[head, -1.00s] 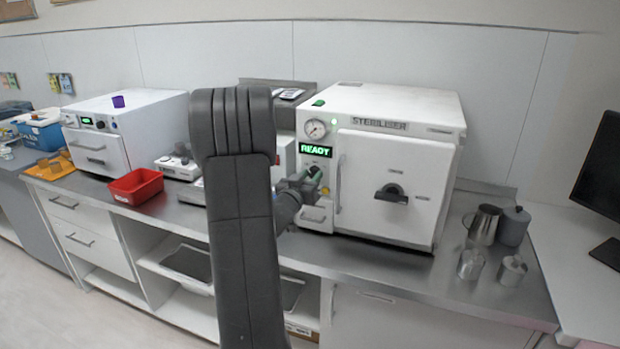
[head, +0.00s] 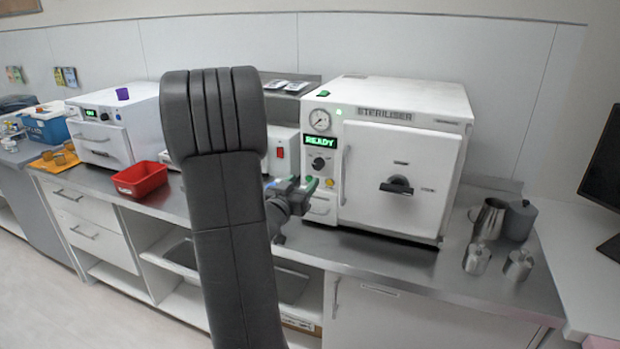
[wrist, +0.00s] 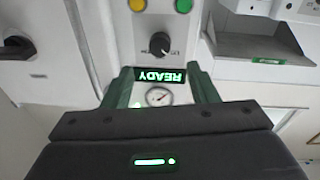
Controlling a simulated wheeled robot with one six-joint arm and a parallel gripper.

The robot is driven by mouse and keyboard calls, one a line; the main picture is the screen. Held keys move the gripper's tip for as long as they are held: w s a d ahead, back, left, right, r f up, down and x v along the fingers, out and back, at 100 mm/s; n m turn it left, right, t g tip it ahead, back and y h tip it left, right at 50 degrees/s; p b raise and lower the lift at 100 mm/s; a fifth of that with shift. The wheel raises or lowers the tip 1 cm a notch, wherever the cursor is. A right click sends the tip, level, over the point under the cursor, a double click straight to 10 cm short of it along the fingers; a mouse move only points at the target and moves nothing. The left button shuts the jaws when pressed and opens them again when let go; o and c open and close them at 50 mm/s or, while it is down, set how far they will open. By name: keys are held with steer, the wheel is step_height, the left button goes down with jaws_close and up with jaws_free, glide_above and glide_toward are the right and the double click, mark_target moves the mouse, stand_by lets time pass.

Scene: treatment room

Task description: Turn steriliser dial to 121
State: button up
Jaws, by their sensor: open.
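The white steriliser (head: 392,151) stands on the steel counter, its door shut. Its panel has a green READY display (head: 321,141) with the dark round dial (head: 318,163) just below. My gripper (head: 303,185) is open and empty, in front of and below the dial, apart from it. The wrist view is upside down. There the dial (wrist: 160,45) shows beyond my green fingertips, clear of them. Its white mark points down and slightly right in that picture. The scale numbers are too small to read. My open fingers (wrist: 162,82) frame the display and the pressure gauge (wrist: 159,95).
A steriliser door handle (head: 397,185) sticks out right of the panel. Metal canisters (head: 477,259) and a jug (head: 488,218) stand at the counter's right. A red tray (head: 140,179) lies left. My arm hides part of the counter's middle.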

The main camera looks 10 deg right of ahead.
mark_target(316, 166)
steer(key=v, duration=0.5)
steer(key=shift+s+a+b, duration=0.1)
steer(key=shift+s+b, duration=0.1)
steer(key=shift+b, duration=0.1)
steer(key=p+x, duration=0.2)
steer(key=x, duration=1.2)
steer(key=shift+p, duration=0.4)
steer(key=shift+a, duration=0.1)
